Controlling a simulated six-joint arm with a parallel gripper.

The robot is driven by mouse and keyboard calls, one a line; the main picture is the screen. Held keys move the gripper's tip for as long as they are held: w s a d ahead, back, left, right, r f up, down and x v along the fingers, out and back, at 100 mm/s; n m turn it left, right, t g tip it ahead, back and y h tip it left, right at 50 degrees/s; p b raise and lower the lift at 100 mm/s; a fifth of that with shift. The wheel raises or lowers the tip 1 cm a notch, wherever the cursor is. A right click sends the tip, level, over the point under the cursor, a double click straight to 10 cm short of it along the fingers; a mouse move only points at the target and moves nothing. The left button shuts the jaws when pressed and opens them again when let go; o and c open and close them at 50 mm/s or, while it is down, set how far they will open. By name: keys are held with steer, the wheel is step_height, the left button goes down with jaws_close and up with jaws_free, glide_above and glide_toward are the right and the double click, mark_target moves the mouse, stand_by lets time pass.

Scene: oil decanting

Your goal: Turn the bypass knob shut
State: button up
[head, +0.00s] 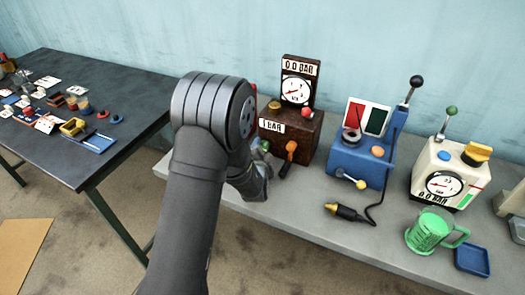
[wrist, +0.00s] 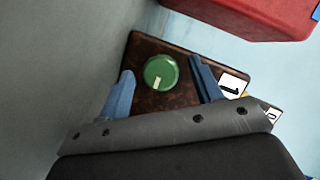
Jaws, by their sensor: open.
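A round green knob (wrist: 160,72) with a pale pointer mark sits on the face of the rusty brown box (wrist: 150,50) in the wrist view. I take it for the bypass knob, though no name shows on it. The mark points down in that view. My gripper (wrist: 162,69) is open, with one blue finger on each side of the knob and visible gaps to it. I cannot tell how deep the fingers reach. In the head view the brown box (head: 306,131) carries a "1 BAR" label, and my arm hides much of its left side.
A gauge (head: 297,89) reading "0.0 BAR" stands behind the box, and an orange lever (head: 289,151) is on its front. A blue machine (head: 362,158) and a white gauge unit (head: 444,178) stand to the right. A red block (wrist: 265,15) is near in the wrist view.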

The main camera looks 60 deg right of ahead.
steer(key=shift+d, duration=0.1)
steer(key=c, duration=1)
steer(key=n+g, duration=0.1)
steer(key=n, duration=0.1)
steer(key=n+g+y, duration=0.1)
steer(key=n, duration=0.1)
steer(key=shift+w+r+g, duration=0.15)
steer(key=shift+g, duration=0.15)
steer(key=n+g, duration=0.2)
steer(key=n, duration=0.2)
steer(key=shift+w+g, duration=0.1)
steer(key=shift+g, duration=0.2)
